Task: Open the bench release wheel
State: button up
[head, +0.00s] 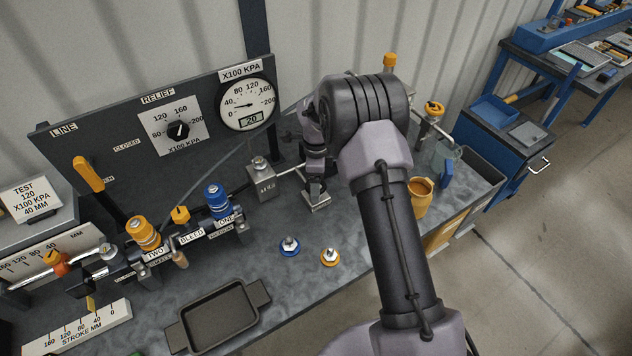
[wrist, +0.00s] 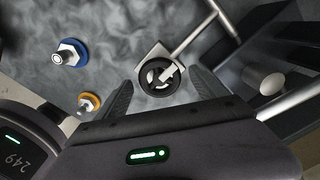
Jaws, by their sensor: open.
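A small black wheel with pale spokes or markings (wrist: 158,77) sits on a square metal base (wrist: 150,52) in the wrist view. A steel pipe runs from it towards the top right. My gripper (wrist: 163,88) is open, with one dark finger on each side of the wheel and nothing gripped. I cannot tell whether the fingers are level with the wheel or above it. In the head view my gripper (head: 315,184) points down over the metal base (head: 318,203), and the wheel itself is mostly hidden there.
A blue-ringed coupler (head: 289,247) and an orange-ringed coupler (head: 330,257) stand on the bench in front. A dark tray (head: 219,318) lies front left. A steel block (head: 262,182) stands left of my gripper. An orange mug (head: 420,196) is to the right. The gauge panel (head: 120,140) rises behind.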

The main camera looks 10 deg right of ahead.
jog(key=shift+c, duration=0.4)
jog(key=c, duration=1.3)
